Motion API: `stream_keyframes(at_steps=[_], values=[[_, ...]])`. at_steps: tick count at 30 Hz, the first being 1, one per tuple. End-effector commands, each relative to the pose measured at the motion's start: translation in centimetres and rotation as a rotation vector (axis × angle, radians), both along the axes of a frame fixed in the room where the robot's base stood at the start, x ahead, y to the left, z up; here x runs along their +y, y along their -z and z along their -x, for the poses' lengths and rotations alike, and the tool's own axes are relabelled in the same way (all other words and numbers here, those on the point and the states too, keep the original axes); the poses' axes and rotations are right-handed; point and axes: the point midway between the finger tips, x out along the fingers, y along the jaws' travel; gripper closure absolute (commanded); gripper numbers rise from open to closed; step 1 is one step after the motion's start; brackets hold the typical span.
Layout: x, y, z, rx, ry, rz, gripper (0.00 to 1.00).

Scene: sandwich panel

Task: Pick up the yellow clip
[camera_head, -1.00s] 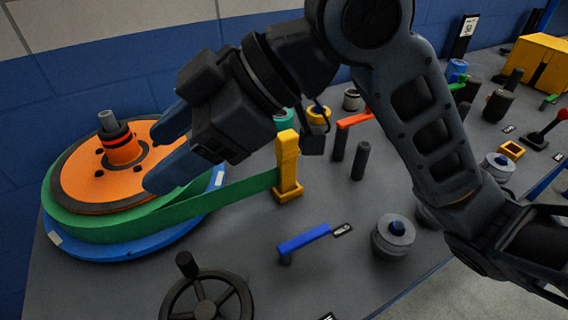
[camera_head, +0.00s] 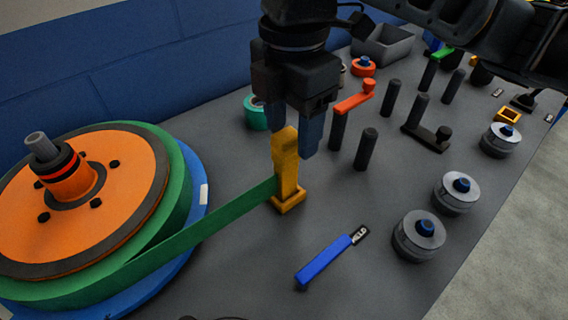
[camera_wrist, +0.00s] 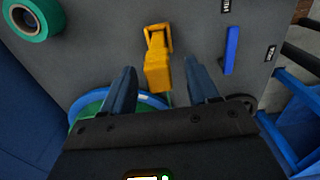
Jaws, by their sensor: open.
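The yellow clip (camera_head: 286,163) stands upright on the grey panel in the head view, at the end of a green band (camera_head: 205,225) that runs to the large orange reel. My gripper (camera_head: 291,145) points down at the clip's upper part, its blue fingers apart; the clip hides part of them. In the wrist view the clip (camera_wrist: 158,65) lies ahead, between the lines of the two open fingers (camera_wrist: 160,90). Nothing is held. I cannot tell whether a finger touches the clip.
The orange reel (camera_head: 115,185) on a blue disc fills the left. A blue handle (camera_head: 325,261) lies in front of the clip. A teal roll (camera_head: 256,115) and dark posts (camera_head: 366,149) stand behind and right. A blue wall (camera_head: 150,80) runs along the back.

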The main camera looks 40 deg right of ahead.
Motion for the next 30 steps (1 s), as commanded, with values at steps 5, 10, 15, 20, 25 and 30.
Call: stream_keyframes(at_steps=[5,10,15,20,25,30], values=[[0.7,2.5,-0.2,0.003,-0.001,-0.002,0.40],[0.7,4.4,-0.3,0.000,0.001,-0.002,0.40],[0.8,4.7,-0.3,-0.001,0.000,-0.003,0.40],[0.8,4.7,-0.3,-0.001,0.000,-0.003,0.44],[0.8,4.7,-0.3,-0.001,0.000,-0.003,0.61],[0.8,4.6,-0.3,-0.001,0.000,-0.003,0.77]])
